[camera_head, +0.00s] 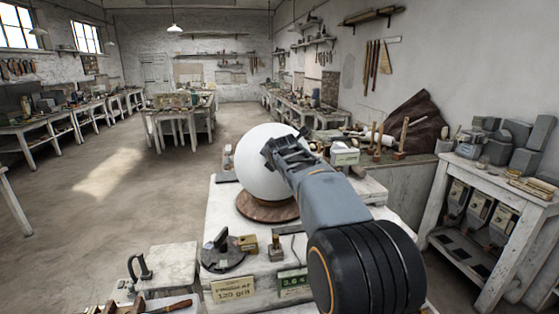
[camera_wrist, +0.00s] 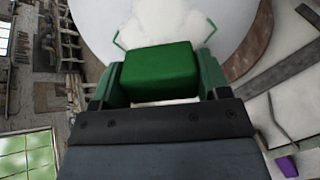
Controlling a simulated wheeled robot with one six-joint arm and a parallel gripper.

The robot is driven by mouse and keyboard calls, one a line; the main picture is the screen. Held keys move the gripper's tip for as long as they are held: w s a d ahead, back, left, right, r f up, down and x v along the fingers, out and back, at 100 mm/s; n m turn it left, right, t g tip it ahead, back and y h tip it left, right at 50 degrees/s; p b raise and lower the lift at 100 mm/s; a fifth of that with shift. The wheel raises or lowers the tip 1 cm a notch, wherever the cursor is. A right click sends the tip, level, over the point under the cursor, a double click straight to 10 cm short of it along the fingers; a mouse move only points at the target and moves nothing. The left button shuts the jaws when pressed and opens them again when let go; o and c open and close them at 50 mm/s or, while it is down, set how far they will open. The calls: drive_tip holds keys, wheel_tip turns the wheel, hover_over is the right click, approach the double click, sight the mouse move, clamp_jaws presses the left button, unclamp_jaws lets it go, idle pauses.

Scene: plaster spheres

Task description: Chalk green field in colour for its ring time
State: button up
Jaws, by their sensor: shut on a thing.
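A large white plaster sphere (camera_head: 262,170) stands on a round brown base (camera_head: 266,208) in the head view. In the wrist view the sphere (camera_wrist: 100,22) fills the upper part, with thin green lines (camera_wrist: 118,41) on its surface on both sides of the block. My gripper (camera_head: 272,152) is at the sphere's upper right front. In the wrist view my gripper (camera_wrist: 160,82) is shut on a green block (camera_wrist: 160,70), whose far edge is close against the sphere. I cannot tell whether they touch. The block is hidden in the head view.
A green card (camera_head: 292,283) reading about "3.6 s" and a cream card (camera_head: 232,288) are at the stand's front. A purple piece (camera_wrist: 287,166) shows at the wrist view's lower right. Open floor (camera_head: 100,190) lies left.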

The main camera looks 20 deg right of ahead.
drive_tip(key=shift+w+a+r, duration=0.35)
drive_tip(key=shift+a+r, duration=0.05)
drive_tip(key=shift+a, duration=0.1)
drive_tip(key=shift+s+d+f, duration=0.1)
drive_tip(key=shift+s+d+f, duration=0.1)
drive_tip(key=shift+s+d, duration=0.1)
drive_tip(key=shift+s, duration=0.3)
drive_tip(key=shift+s+d+f, duration=0.1)
drive_tip(key=shift+s+d, duration=0.1)
drive_tip(key=shift+s, duration=0.25)
drive_tip(key=shift+w+d+f, duration=0.15)
drive_tip(key=shift+w+f, duration=0.1)
drive_tip(key=shift+w, duration=0.35)
drive_tip(key=shift+s+d, duration=0.1)
